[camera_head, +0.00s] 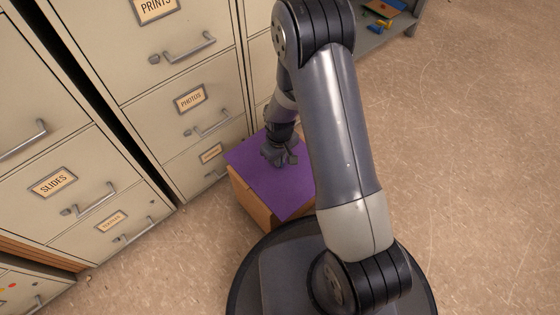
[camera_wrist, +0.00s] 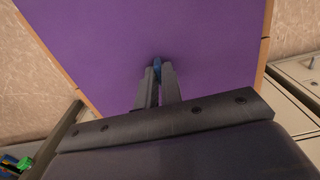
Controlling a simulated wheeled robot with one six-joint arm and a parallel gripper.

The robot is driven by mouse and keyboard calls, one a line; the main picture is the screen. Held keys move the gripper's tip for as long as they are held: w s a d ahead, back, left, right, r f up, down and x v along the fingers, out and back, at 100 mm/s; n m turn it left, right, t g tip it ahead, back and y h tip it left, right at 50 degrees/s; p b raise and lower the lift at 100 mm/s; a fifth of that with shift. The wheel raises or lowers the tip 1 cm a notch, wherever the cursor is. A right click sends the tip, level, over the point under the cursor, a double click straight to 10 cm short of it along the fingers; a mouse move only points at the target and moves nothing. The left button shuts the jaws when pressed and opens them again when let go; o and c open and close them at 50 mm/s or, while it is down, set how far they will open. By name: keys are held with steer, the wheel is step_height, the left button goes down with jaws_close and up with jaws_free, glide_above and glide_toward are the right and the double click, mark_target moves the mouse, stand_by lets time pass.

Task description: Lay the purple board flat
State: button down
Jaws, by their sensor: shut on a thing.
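The purple board (camera_head: 292,192) lies over the top of a wooden box (camera_head: 248,198) in front of the cabinets and looks about level. In the wrist view the purple board (camera_wrist: 215,45) fills most of the picture, with tan edges showing along both sides. My gripper (camera_head: 283,160) is over the board's far part. In the wrist view its fingertips (camera_wrist: 160,68) are shut on a small blue piece (camera_wrist: 157,64) at the board's face, which looks like a knob. Whether the board rests fully on the box is hidden.
Beige filing cabinets (camera_head: 110,95) with handles and labels stand close along the left and back. A grey low shelf (camera_head: 375,42) with small coloured things is at the top right. The speckled floor (camera_head: 470,170) to the right is clear.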

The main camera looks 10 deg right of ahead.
steer(key=shift+r+p, duration=1.8)
steer(key=shift+r, duration=0.7)
